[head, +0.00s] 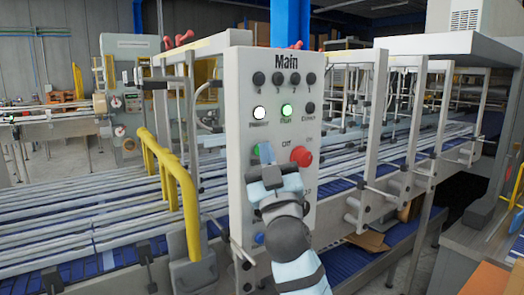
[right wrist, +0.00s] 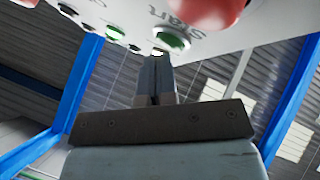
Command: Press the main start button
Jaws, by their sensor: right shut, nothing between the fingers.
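The grey control panel (head: 240,90) marked "Main" stands upright in the middle of the head view. The green start button (head: 256,150) is on it, partly covered by my right gripper (head: 266,154). The right wrist view shows the green button (right wrist: 172,42) beside the word "Start". My right gripper (right wrist: 157,65) is shut and empty. Its fingertips point at the panel, close to the green button; I cannot tell whether they touch it. A large red button (head: 301,156) sits just right of the fingers and also shows in the right wrist view (right wrist: 213,10). My left gripper is not in view.
Above are a lit green lamp (head: 287,110), a lit white lamp (head: 259,113) and a row of black knobs. A blue button (head: 259,239) is lower down. A yellow rail (head: 172,175) stands left of the panel. Conveyor lines run behind it.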

